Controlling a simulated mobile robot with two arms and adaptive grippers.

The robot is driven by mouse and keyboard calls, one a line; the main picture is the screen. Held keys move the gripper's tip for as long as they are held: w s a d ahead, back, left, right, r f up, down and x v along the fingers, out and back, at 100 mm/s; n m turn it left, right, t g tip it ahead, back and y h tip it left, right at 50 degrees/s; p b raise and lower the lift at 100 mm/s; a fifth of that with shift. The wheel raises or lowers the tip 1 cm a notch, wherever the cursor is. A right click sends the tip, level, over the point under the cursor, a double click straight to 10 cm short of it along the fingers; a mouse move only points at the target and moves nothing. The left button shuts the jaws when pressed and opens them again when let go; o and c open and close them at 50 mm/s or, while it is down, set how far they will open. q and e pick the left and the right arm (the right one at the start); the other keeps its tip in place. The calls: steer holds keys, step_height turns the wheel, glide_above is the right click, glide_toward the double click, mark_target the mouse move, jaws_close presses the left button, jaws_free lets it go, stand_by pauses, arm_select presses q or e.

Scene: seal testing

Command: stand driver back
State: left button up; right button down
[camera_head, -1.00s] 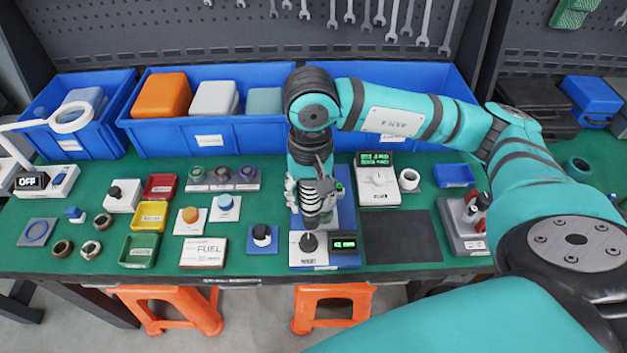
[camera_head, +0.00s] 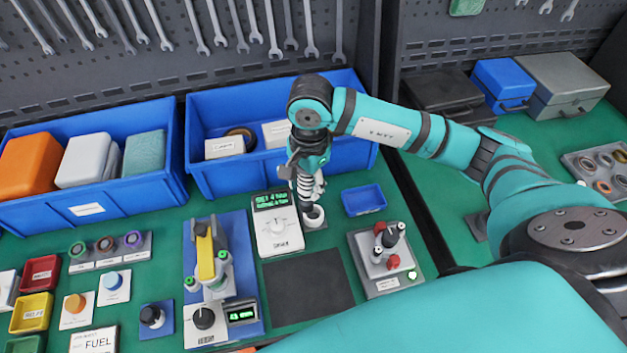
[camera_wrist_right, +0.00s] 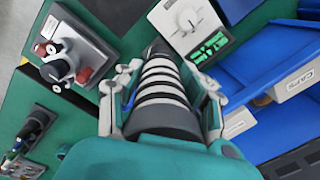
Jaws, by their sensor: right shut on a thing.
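My right gripper (camera_head: 309,187) is shut on the driver (camera_wrist_right: 165,82), a dark shaft with pale bands in the right wrist view. The fingers (camera_wrist_right: 160,98) lie on both sides of it. In the head view the driver hangs roughly upright, largely hidden by the gripper. Its lower end is at the small white round holder (camera_head: 315,218) beside the tester with the green display. I cannot tell whether the tip is inside the holder or just above it. My left gripper is not in view.
The white dial tester (camera_head: 278,225) stands close on the left. A small blue tray (camera_head: 364,199) is on the right, a grey knob fixture (camera_head: 386,262) in front of it. Large blue bins (camera_head: 222,176) stand behind. A dark mat (camera_head: 308,287) lies bare in front.

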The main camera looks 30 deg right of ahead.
steer(key=m, duration=0.1)
steer(key=f+m, duration=0.1)
steer(key=m, duration=0.1)
steer(key=w+m, duration=0.1)
steer(key=shift+d+f+m+p, duration=0.15)
steer(key=shift+d+m+p, duration=0.1)
steer(key=shift+m+p, duration=0.15)
arm_select(q)
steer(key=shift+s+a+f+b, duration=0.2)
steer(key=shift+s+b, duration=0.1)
steer(key=shift+b, duration=0.45)
arm_select(e)
step_height(320, 180, down, 7)
steer(key=w+d+m, duration=0.1)
steer(key=d+m, duration=0.1)
steer(key=m, duration=0.4)
steer(key=shift+w+m+h, duration=0.15)
steer(key=shift+m+h, duration=0.15)
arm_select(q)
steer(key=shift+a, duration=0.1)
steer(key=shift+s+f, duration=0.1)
arm_select(e)
steer(key=shift+f, duration=0.2)
arm_select(q)
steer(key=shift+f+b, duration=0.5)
steer(key=shift+b, duration=0.15)
arm_select(e)
steer(key=shift+f, duration=0.45)
